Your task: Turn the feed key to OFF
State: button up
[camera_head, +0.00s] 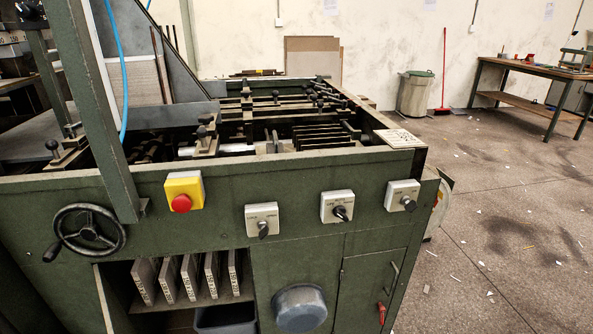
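Three light grey switch boxes sit in a row on the green front panel of the machine. The left box (262,219) has a black knob pointing mostly down. The middle box (336,206) has a black knob turned at a slant, down to the right. The right box (402,195) has a dark, rounded knob. The lettering on the boxes is too small to read, so I cannot tell which one is the feed key or its setting. My gripper is not in view.
A yellow box with a red stop button (182,203) is left of the switches, and a black handwheel (88,229) juts out farther left. A grey round bowl-like part (300,308) sticks out below. A cabinet door (370,292) is at lower right. Open floor (500,230) lies to the right.

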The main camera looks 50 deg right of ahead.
aim_at(413, 205)
jog(key=z, duration=1.3)
